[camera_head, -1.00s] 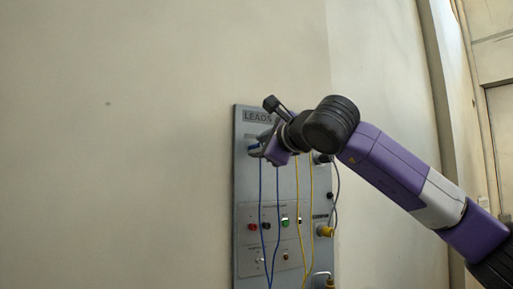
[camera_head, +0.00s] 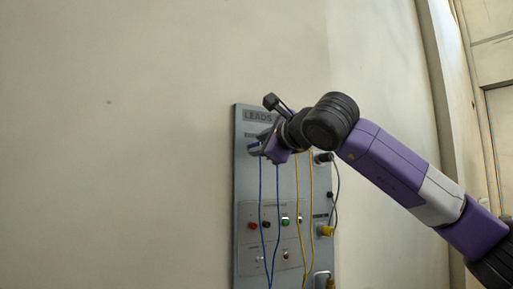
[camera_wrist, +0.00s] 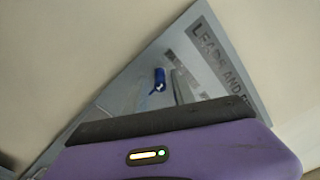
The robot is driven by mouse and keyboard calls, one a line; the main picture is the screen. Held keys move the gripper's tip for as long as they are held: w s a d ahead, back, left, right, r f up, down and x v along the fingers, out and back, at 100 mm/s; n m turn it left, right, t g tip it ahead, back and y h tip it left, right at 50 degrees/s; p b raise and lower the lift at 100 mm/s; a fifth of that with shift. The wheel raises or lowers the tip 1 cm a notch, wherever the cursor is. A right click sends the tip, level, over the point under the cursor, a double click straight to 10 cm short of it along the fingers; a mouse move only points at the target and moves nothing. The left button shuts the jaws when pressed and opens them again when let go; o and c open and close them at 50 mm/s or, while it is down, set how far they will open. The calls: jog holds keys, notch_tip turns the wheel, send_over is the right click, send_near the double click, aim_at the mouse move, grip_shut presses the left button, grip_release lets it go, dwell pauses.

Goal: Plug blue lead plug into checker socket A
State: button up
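A blue lead plug (camera_wrist: 160,78) shows in the wrist view in front of the upper part of the grey panel, with a bit of blue cable at its lower end. The blue lead (camera_head: 262,205) hangs down the panel in the head view, one strand starting just below my gripper (camera_head: 257,150). My gripper is at the panel's upper left, under the LEADS label. Its fingers are small and partly hidden, so I cannot tell if they touch the plug. I cannot make out which socket is checker socket A.
The grey panel (camera_head: 245,265) stands against the wall. Yellow leads (camera_head: 298,200) hang right of the blue one. Red and green buttons (camera_head: 285,221) sit mid-panel. Yellow connectors (camera_head: 327,231) and a grey cable (camera_head: 337,190) are at its right edge. The space left of the panel is clear.

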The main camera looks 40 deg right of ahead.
jog(key=shift+b, duration=0.5)
grip_shut()
jog(key=shift+s, duration=0.1)
dwell(0.3)
jog(key=shift+b+v, duration=1.8)
jog(key=shift+v, duration=0.65)
